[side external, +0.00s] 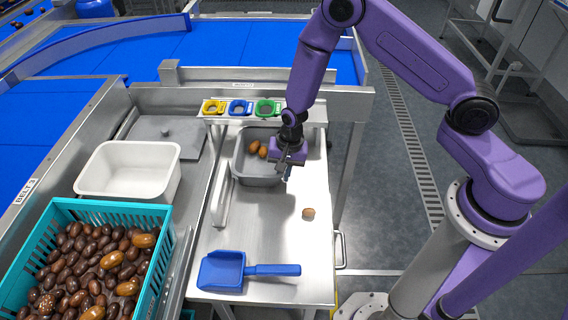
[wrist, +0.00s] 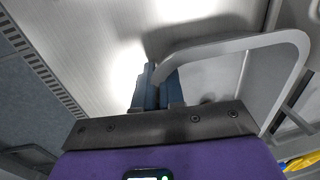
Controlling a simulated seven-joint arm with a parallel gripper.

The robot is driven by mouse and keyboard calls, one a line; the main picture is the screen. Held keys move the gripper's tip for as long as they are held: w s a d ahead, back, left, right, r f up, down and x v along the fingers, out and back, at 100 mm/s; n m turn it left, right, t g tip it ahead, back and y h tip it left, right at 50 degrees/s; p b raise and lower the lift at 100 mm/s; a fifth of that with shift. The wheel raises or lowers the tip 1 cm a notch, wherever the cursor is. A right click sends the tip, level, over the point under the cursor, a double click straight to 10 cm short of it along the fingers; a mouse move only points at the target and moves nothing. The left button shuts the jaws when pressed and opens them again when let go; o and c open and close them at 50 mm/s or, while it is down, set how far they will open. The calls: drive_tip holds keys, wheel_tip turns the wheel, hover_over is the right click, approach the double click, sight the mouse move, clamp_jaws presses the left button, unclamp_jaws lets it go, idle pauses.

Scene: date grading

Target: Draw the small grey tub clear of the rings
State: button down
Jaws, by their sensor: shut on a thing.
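The small grey tub (side external: 246,174) sits on the steel bench just in front of the rings, with a few brown dates in it. The yellow ring (side external: 213,106), blue ring (side external: 239,107) and green ring (side external: 267,108) are in a row on a raised ledge behind it. My gripper (side external: 287,174) is at the tub's right front side, shut on its rim. In the wrist view the dark blue fingers (wrist: 155,86) close on a grey curved edge (wrist: 230,43), which looks like the tub's rim. My gripper hides part of the tub's right side.
A blue scoop (side external: 222,270) lies at the front. A steel bar (side external: 221,196) stands left of the tub. A white bin (side external: 128,170) and teal crate (side external: 158,262) are at left. Mid-bench is mostly clear.

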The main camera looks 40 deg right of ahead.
drive_tip(key=shift+s+a, duration=1.1)
drive_tip(key=c, duration=1.2)
unclamp_jaws()
drive_tip(key=shift+o, duration=0.2)
drive_tip(key=shift+r, duration=0.1)
wheel_tip(320, 180, up, 17)
drive_tip(key=s+d, duration=0.1)
drive_tip(key=shift+s+d, duration=0.3)
